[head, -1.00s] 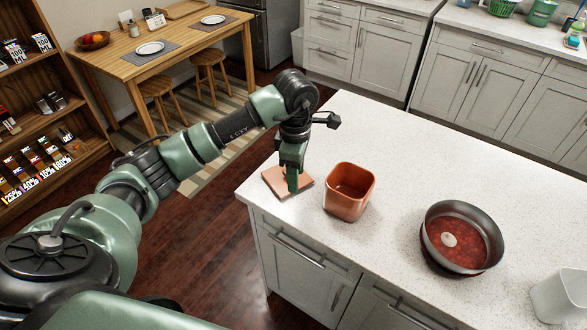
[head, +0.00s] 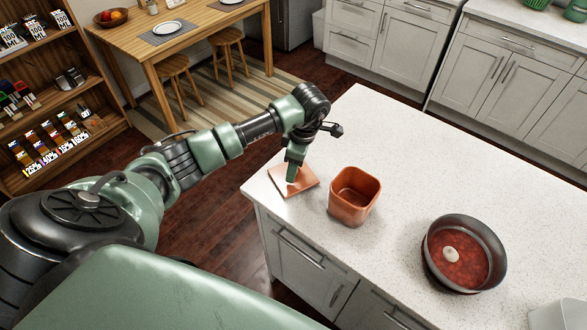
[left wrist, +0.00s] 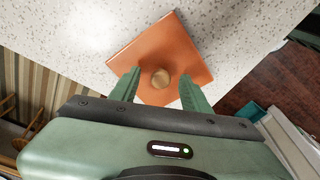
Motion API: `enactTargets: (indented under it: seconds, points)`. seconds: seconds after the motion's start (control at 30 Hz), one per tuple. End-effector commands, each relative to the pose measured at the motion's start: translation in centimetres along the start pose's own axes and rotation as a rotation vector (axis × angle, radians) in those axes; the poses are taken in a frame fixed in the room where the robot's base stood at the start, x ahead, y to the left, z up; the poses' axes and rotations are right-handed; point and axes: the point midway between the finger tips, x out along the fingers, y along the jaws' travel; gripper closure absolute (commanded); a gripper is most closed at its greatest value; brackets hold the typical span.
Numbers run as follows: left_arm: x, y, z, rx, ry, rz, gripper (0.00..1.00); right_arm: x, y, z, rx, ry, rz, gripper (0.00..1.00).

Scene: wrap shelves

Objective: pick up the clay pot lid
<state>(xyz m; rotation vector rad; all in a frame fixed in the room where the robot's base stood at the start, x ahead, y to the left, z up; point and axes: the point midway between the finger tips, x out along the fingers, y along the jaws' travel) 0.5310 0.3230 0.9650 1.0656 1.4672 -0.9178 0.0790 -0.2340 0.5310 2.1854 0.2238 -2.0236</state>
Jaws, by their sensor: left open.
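The clay pot lid (head: 302,183) is a flat, square, orange-brown plate lying on the white counter near its left corner. In the left wrist view the lid (left wrist: 182,50) shows a round knob (left wrist: 160,78) at its middle. My left gripper (head: 291,176) is over the lid, pointing down. In the left wrist view its two green fingers (left wrist: 158,88) are apart, one on each side of the knob, with nothing held; whether they touch the lid I cannot tell. The open square clay pot (head: 353,197) stands just right of the lid. My right gripper is not in view.
A dark round pan (head: 464,254) with red contents and a pale lump stands on the counter (head: 420,165) to the right. A white container (head: 560,315) is at the lower right. The counter behind the pot is clear.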

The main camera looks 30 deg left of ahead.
Motion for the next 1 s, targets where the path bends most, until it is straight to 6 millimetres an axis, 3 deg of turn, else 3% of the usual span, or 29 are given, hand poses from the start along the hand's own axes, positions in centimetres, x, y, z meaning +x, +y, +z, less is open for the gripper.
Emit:
enactTargets:
  seconds: [0.2,0.4,0.77,1.0]
  points:
    - [0.2,0.0,0.0,0.0,0.0,0.001,0.53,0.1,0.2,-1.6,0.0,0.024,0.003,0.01]
    - [0.1,0.0,0.0,-0.001,0.0,0.001,1.0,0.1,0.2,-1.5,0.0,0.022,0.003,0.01]
    - [-0.2,0.1,0.0,-0.001,-0.001,0.002,1.0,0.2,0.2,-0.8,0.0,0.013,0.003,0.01]
    - [-2.6,0.2,-0.4,-0.001,-0.002,0.007,1.0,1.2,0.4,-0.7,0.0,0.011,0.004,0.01]
